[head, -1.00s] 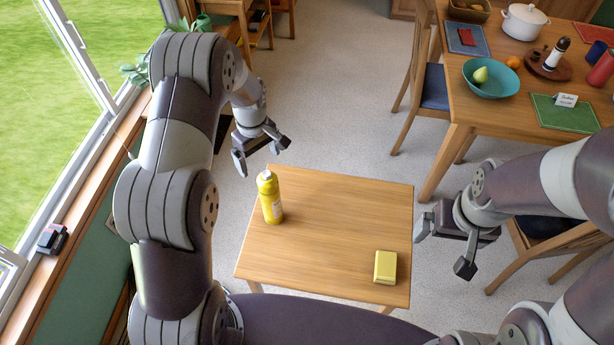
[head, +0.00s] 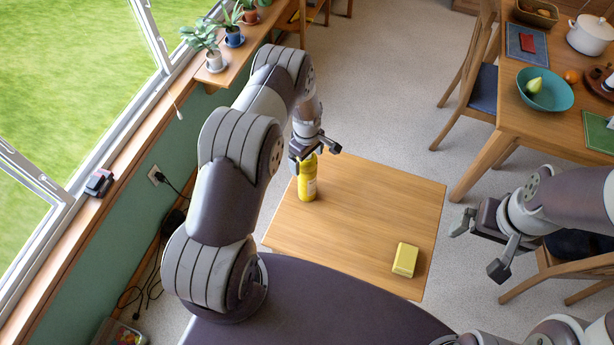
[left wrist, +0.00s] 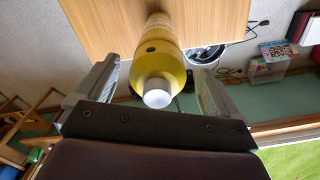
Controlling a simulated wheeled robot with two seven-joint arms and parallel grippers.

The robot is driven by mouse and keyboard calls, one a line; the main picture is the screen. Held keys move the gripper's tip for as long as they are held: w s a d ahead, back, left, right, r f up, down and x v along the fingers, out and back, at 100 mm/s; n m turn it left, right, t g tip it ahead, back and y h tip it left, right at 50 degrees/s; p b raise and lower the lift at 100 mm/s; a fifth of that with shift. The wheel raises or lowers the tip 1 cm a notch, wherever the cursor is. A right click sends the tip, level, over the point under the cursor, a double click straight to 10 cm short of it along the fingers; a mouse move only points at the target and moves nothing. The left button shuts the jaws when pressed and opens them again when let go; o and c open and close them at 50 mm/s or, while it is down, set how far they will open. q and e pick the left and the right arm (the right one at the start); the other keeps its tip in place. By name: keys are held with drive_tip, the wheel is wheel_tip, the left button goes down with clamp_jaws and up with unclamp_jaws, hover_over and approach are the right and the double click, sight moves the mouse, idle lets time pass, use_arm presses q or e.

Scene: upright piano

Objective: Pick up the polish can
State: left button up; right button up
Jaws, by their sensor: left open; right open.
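The yellow polish can (head: 307,180) stands upright near the far left edge of the small wooden table. In the left wrist view the can (left wrist: 159,62) shows its pale cap between my two fingers. My left gripper (head: 315,150) is open at the top of the can, and its fingers (left wrist: 150,90) lie on either side with gaps visible. In the head view the gripper hides the can's cap. My right gripper (head: 480,243) is open and empty, to the right of the small table.
A yellow block (head: 404,260) lies at the small table's (head: 360,220) near right. A dining table (head: 508,122) with a teal bowl (head: 544,90) stands at right. A window and sill with plants (head: 204,42) line the left. The small table's middle is clear.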

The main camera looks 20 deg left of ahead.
use_arm(q)
drive_tip(key=shift+w+f, duration=0.15)
drive_tip(key=c, duration=0.4)
clamp_jaws()
drive_tip(key=shift+w, duration=0.1)
